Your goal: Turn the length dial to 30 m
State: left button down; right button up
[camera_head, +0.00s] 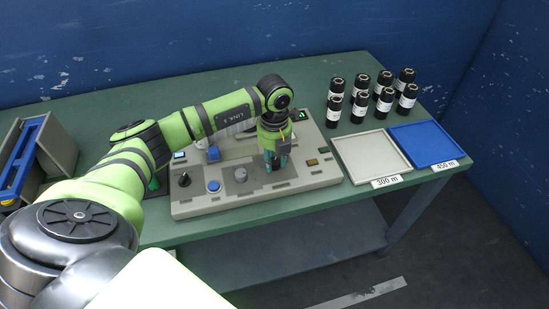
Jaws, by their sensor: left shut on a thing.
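The grey control panel (215,205) lies on the green table and carries knobs and buttons. My left gripper (276,164) points down at the right-middle of the panel, shut on a small dial there, which I take for the length dial. The fingers hide that dial, so its pointer and scale cannot be read. A light grey knob (240,175) and a black knob (183,180) stand further left on the panel, apart from the gripper. My right gripper is not in view.
A blue button (213,186) sits between the knobs. Several black rolls with white labels (360,105) stand at the back right. A grey tray (371,157) marked 300 m and a blue tray (427,145) marked 450 m lie right. A grey bin (55,142) stands left.

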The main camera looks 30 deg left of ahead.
aim_at(275, 161)
pick_arm(q)
jog(key=n, duration=0.6)
jog(key=shift+p, duration=0.35)
jog(key=shift+n, duration=0.3)
jog(key=c, duration=0.9)
grip_release()
notch_tip(275, 161, up, 12)
